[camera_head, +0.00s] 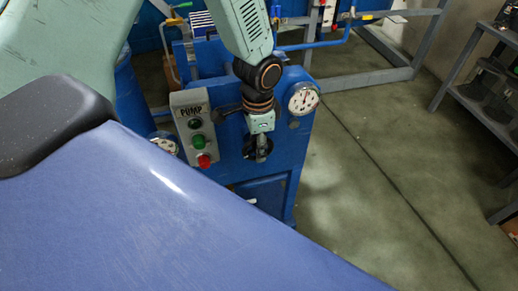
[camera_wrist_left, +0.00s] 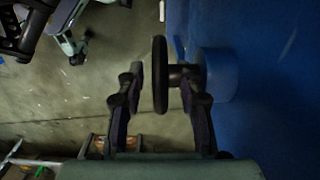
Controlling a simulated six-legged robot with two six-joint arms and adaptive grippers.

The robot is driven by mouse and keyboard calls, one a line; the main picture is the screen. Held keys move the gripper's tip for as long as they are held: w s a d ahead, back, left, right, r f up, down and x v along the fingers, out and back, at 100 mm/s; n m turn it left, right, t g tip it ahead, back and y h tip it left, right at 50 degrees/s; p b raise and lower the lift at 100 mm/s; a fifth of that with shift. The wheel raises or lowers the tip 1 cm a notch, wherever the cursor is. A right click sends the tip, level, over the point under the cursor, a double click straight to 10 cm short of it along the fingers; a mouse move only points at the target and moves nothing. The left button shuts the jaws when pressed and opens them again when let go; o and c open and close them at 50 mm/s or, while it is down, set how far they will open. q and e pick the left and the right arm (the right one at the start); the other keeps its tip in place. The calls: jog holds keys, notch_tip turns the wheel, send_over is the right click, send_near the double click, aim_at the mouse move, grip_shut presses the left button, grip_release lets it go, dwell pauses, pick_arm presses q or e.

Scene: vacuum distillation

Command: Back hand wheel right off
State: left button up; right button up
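In the left wrist view a dark hand wheel (camera_wrist_left: 160,75) shows edge-on, on a short dark stem (camera_wrist_left: 180,75) that comes out of a blue panel (camera_wrist_left: 265,90). My left gripper (camera_wrist_left: 162,79) is open, with one finger on each side of the wheel. A gap shows between the left finger and the rim; the right finger lies near the stem, and contact there cannot be told. In the head view the left gripper (camera_head: 258,148) is at the front of the blue machine (camera_head: 290,150) and hides most of the wheel.
Left of the gripper is a grey PUMP box (camera_head: 194,129) with a green and a red button. A round gauge (camera_head: 303,98) is close on its right, and another gauge (camera_head: 165,145) is partly hidden. Clear floor (camera_head: 370,190) lies to the right, before a shelf (camera_head: 485,112).

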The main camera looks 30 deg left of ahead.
pick_arm(q)
jog(key=shift+w+d+f, duration=0.2)
jog(key=shift+f, duration=0.45)
jog(key=shift+s+a+r, duration=0.1)
jog(key=shift+s+a, duration=0.1)
jog(key=shift+w+d, duration=0.15)
jog(key=shift+w, duration=0.05)
jog(key=c, duration=0.4)
jog(key=shift+s, duration=0.1)
grip_shut()
